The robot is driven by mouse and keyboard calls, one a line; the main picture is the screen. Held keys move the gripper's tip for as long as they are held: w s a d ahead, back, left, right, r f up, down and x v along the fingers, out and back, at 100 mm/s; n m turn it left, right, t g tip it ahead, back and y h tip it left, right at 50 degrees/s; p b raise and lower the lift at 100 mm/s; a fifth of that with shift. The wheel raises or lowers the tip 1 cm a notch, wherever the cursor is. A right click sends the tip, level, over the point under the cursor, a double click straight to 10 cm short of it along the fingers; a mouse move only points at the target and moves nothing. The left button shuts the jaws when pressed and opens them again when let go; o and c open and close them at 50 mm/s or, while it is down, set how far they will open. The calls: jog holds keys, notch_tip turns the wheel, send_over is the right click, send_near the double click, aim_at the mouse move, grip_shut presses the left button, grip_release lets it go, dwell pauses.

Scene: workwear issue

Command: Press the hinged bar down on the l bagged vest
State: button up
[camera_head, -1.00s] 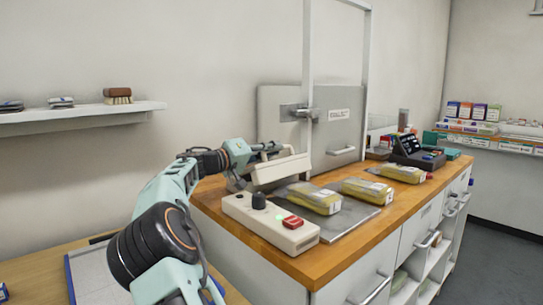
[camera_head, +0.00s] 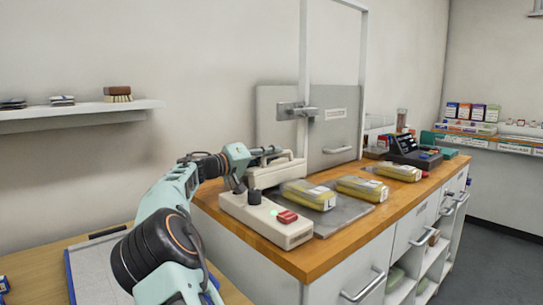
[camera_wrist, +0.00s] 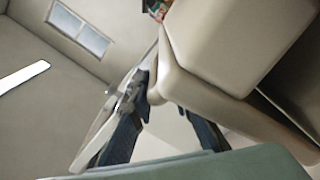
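The beige hinged bar (camera_head: 277,173) is on the heat sealer (camera_head: 266,221), low over its back edge and beside the nearest yellow bagged vest (camera_head: 308,194). That bag lies flat on the grey plate; its label is too small to read surely. My gripper (camera_head: 268,152) is at the top of the bar. In the wrist view, the two dark fingers of my gripper (camera_wrist: 166,108) stand apart with a beige surface, apparently the bar (camera_wrist: 215,85), against their tips. Whether they clamp it is unclear. Whether the bar touches the bag is hidden.
The sealer has a black knob (camera_head: 254,197), a red switch (camera_head: 287,217) and a green light. A grey metal panel (camera_head: 270,110) stands behind. A card terminal (camera_head: 412,153) is further back.

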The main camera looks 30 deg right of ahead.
jog(key=o, duration=0.3)
jog(key=shift+s+d+r, duration=0.15)
jog(key=shift+s+r, duration=0.05)
jog(key=shift+s, duration=0.1)
jog(key=shift+f, duration=0.1)
jog(key=shift+w+a, duration=0.1)
jog(key=shift+a, duration=0.5)
jog(key=a, duration=0.3)
jog(key=s+a, duration=0.1)
jog(key=a, duration=0.6)
jog(key=shift+s+a, duration=0.35)
jog(key=shift+a, duration=0.05)
jog(key=shift+a, duration=0.1)
jog(key=s+a, duration=0.1)
jog(key=a, duration=1.1)
jog(key=shift+s, duration=0.4)
